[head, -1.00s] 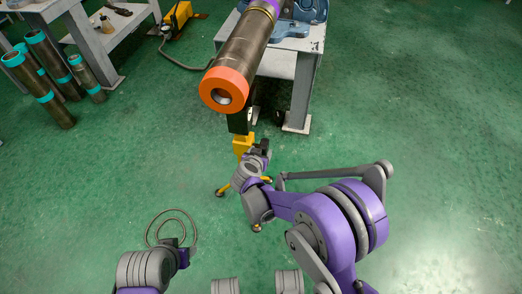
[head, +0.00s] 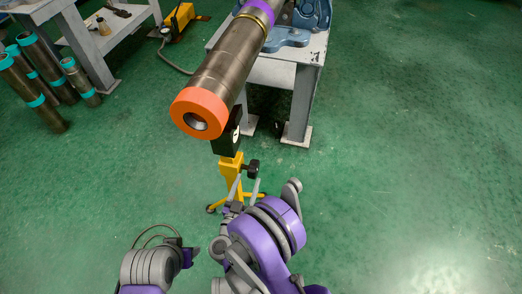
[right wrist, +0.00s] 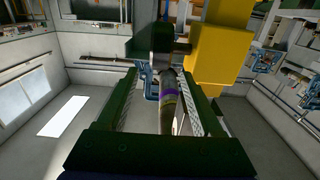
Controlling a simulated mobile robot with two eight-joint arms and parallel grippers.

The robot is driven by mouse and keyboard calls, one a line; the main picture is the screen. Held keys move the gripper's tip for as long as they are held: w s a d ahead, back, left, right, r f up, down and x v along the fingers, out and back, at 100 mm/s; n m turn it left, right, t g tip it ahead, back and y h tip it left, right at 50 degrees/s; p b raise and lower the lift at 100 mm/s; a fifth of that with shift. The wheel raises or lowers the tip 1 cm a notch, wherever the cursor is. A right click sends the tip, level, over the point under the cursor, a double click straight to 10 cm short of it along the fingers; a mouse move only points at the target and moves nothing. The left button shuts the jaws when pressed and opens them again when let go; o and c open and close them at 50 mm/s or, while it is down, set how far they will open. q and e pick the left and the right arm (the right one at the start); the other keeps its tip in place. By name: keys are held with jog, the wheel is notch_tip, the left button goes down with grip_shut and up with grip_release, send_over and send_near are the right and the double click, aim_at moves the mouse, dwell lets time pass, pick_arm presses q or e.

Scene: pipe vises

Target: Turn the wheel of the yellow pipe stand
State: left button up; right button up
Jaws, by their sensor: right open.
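The yellow pipe stand (head: 230,170) stands on the floor under the front end of a long pipe. Its dark wheel (head: 252,168) sticks out on the stand's right side. My right gripper (head: 248,181) is open and empty just below the wheel, its two fingers pointing up toward it. In the right wrist view, the dark wheel (right wrist: 163,40) shows between and beyond the open fingertips, with its short shaft running to the yellow block (right wrist: 218,55) of the stand at right. I cannot tell if a finger touches it. My left gripper (head: 192,254) is low at left; its jaw state is unclear.
The steel pipe (head: 228,70) with an orange end collar (head: 199,112) hangs over the stand. A grey table (head: 300,95) bears a blue vise behind it. Several teal-banded pipes (head: 35,80) stand at left. The green floor at right is clear.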

aim_at(253, 167)
jog(key=p+x, duration=0.1)
jog(key=p, duration=0.2)
jog(key=p+x, duration=0.2)
jog(key=p, duration=0.1)
jog(key=p+x, duration=0.2)
jog(key=shift+w+d+r+p, duration=0.15)
jog(key=shift+w+r+p, duration=0.15)
jog(key=shift+p, duration=0.1)
jog(key=x, duration=0.3)
jog(key=shift+w+d+f+b, duration=0.15)
jog(key=shift+w+f+b, duration=0.1)
jog(key=shift+w+b, duration=0.15)
jog(key=shift+w+d, duration=0.15)
jog(key=shift+w, duration=0.3)
grip_shut()
